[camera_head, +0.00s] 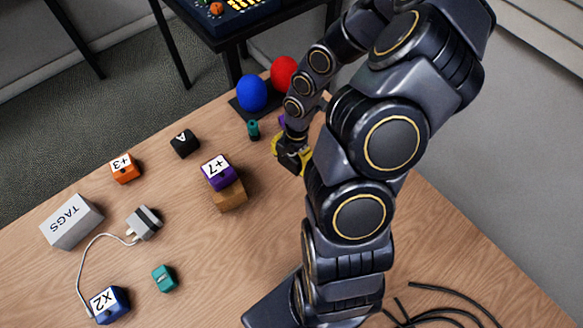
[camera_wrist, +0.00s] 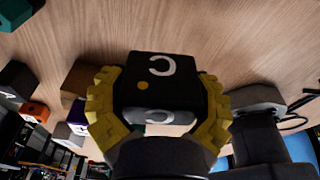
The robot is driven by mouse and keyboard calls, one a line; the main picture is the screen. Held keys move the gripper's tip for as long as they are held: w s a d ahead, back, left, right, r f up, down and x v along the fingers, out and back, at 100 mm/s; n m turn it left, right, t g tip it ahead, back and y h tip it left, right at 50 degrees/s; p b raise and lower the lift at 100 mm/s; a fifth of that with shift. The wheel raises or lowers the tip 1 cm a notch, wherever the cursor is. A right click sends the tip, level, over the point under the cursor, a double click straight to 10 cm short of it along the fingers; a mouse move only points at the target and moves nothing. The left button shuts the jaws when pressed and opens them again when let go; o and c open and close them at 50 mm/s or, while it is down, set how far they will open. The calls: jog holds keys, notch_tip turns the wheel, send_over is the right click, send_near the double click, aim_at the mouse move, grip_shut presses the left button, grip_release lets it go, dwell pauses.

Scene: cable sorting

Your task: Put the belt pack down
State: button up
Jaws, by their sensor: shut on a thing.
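The black belt pack (camera_wrist: 155,68), marked with a white C and a small yellow dot, sits between the two yellow finger pads of my gripper (camera_wrist: 158,100) in the wrist view. The pads press on its left and right sides. In the head view my gripper (camera_head: 292,155) is low over the right part of the table, right of the purple +7 block (camera_head: 216,172). The pack is mostly hidden there by the fingers and wrist. I cannot tell whether it touches the table. Another black pack, marked A (camera_head: 185,143), stands to the left.
The +7 block rests on a wooden block (camera_head: 229,197). Blue (camera_head: 251,93) and red (camera_head: 284,71) balls and a small teal piece (camera_head: 253,129) are behind my gripper. An orange +3 block (camera_head: 124,168), grey TAGS box (camera_head: 72,222) and corded X2 block (camera_head: 108,304) lie left.

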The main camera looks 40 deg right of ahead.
jog(key=shift+r, duration=1.4)
